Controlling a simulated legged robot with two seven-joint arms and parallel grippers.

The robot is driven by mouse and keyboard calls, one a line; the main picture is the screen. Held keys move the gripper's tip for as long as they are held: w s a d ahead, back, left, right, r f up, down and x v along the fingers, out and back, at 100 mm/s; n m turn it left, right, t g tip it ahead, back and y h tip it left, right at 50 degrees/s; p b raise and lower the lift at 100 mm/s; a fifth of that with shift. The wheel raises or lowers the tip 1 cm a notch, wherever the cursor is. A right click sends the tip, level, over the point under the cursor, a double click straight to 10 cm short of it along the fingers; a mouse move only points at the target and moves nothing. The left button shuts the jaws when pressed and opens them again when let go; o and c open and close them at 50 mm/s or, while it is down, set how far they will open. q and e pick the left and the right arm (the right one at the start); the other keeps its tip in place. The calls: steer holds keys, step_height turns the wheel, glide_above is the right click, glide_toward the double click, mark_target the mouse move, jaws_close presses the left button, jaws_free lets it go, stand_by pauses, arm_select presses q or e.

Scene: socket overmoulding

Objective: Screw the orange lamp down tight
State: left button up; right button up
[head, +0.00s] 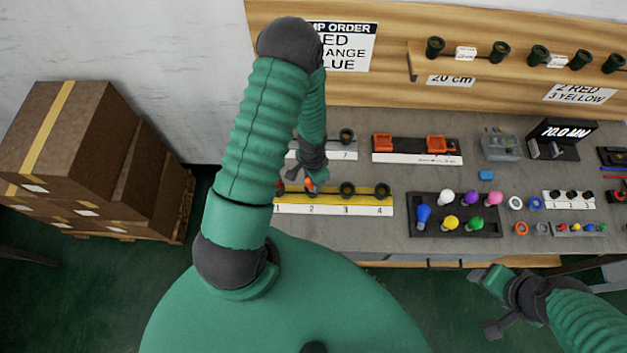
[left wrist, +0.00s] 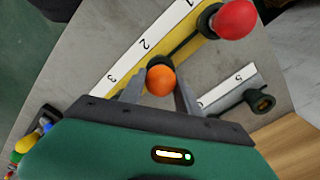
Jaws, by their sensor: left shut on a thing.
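The orange lamp (left wrist: 161,81) sits upright at socket 2 of the yellow socket strip (head: 335,208), and a small part of it shows in the head view (head: 309,184). My left gripper (head: 314,180) points down over that socket, shut on the orange lamp. In the left wrist view its two grey fingers stand on either side of the bulb. How far the thread is in cannot be seen. My right gripper (head: 490,302) is away from the bench at the lower right; its jaw opening is unclear.
A red lamp (left wrist: 236,19) stands in socket 1 beside the orange one. Sockets 3 (head: 347,189) and 4 (head: 382,190) are empty. A dark tray (head: 428,230) of several coloured bulbs lies to the right. Another socket strip (left wrist: 232,98) is behind.

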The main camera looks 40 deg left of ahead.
arm_select(q)
steer(key=shift+m, duration=0.6)
steer(key=shift+r+m+p, duration=0.15)
steer(key=shift+m+p, duration=0.35)
steer(key=shift+m, duration=1.6)
steer(key=shift+f, duration=0.2)
steer(key=o, duration=1.3)
steer(key=shift+o, duration=0.2)
